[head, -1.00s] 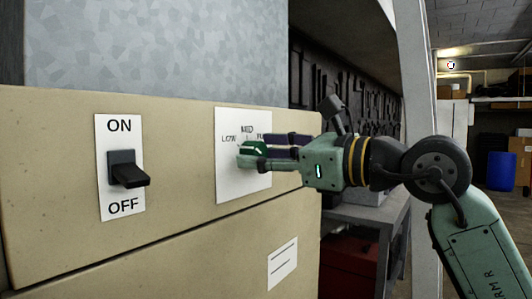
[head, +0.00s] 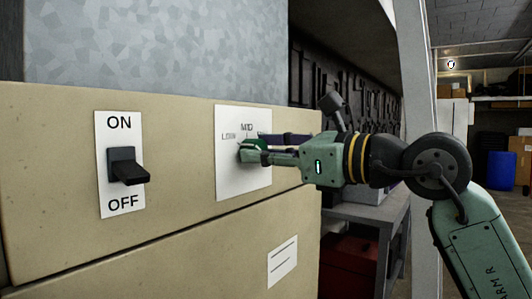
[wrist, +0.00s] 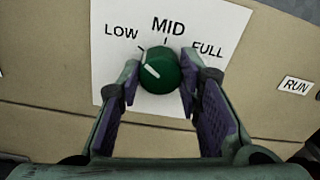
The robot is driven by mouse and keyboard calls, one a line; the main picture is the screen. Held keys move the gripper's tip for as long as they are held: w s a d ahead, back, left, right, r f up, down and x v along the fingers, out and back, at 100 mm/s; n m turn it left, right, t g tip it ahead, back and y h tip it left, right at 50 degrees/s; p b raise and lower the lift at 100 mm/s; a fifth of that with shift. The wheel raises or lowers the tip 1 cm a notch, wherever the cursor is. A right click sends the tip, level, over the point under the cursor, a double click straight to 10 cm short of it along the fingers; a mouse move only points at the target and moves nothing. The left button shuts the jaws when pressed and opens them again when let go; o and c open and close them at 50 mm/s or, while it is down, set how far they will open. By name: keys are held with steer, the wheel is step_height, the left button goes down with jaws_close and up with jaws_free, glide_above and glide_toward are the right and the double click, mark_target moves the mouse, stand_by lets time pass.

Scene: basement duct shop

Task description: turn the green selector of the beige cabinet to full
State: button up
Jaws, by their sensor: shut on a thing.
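The green selector (wrist: 160,72) is a round knob on a white plate (wrist: 110,75) marked LOW, MID and FULL. Its white pointer line aims up and left, towards the LOW side. In the head view the selector (head: 252,151) is partly covered by my fingers. My gripper (wrist: 160,66) has one purple-padded finger on each side of the knob and is shut on it. In the head view my gripper (head: 262,148) reaches in from the right, and it hides the FULL label there. The beige cabinet (head: 180,230) carries the plate on its front.
A black ON/OFF switch (head: 127,166) sits left of the selector on the same cabinet. A RUN label (wrist: 296,86) is to the right in the wrist view. A grey bench (head: 362,214) and a red box (head: 348,262) stand beyond the cabinet's right edge.

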steer(key=m+b, duration=0.3)
steer(key=m, duration=1.9)
steer(key=shift+d+r+m, duration=0.1)
steer(key=shift+m, duration=0.3)
stand_by(0.3)
steer(key=o, duration=1.2)
steer(key=shift+g, duration=0.3)
